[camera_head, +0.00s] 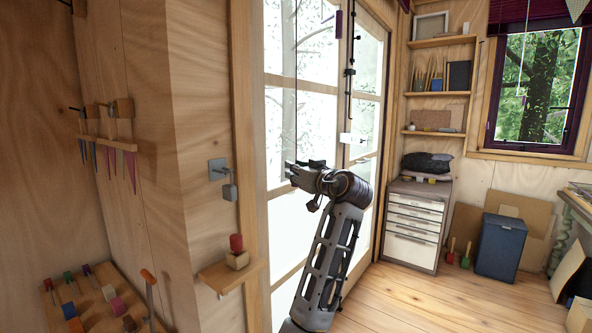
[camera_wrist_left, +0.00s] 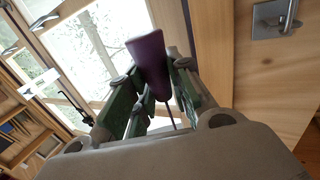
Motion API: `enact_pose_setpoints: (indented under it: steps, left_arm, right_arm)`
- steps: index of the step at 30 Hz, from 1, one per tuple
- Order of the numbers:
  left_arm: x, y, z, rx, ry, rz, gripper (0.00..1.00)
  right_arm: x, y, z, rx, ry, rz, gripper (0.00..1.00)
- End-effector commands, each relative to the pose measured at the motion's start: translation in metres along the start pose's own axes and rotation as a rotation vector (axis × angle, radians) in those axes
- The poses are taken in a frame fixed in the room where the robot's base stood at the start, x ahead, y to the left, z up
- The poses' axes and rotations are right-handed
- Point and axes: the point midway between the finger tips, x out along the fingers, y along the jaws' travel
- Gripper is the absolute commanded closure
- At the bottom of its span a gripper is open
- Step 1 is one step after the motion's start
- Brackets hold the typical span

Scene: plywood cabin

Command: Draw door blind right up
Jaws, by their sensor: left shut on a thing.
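My left gripper (camera_head: 302,174) is in front of the glazed door (camera_head: 300,110), at mid height. In the left wrist view my left gripper (camera_wrist_left: 158,78) is shut on a tapered purple pull (camera_wrist_left: 149,57), with a thin cord running from its narrow end. In the head view the held pull is too small to make out. Another purple pull (camera_head: 338,24) hangs higher up in front of the door glass. The door blind itself is out of view above. My right gripper is not in view.
A wall hook plate (camera_head: 217,169) and a small shelf with a red-topped block (camera_head: 237,250) are left of the door. A pegboard table (camera_head: 100,305) stands at lower left. A drawer cabinet (camera_head: 415,220) and a blue bin (camera_head: 502,246) are at right. The floor (camera_head: 440,300) between is clear.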

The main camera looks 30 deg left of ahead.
Motion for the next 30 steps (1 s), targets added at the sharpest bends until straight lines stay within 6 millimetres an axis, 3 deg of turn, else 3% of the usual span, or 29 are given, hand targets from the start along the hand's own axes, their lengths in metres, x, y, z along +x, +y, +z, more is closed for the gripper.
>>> enact_pose_setpoints:
  steps: [15, 16, 21, 30]
  left_arm:
    - [-0.0002, 0.0010, 0.0088, 0.006, -0.011, -0.001, 1.00]
    - [-0.0002, 0.0011, 0.0090, 0.006, -0.011, -0.001, 0.77]
    - [-0.0001, 0.0007, 0.0072, 0.004, -0.008, -0.001, 0.57]
    - [-0.0002, 0.0002, 0.0047, 0.001, -0.003, -0.001, 0.57]
  right_arm:
    - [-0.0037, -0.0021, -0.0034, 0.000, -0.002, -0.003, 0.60]
    - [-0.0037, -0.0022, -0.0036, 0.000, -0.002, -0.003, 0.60]
    - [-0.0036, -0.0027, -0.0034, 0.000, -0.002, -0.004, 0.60]
    - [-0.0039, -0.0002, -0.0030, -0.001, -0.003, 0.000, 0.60]
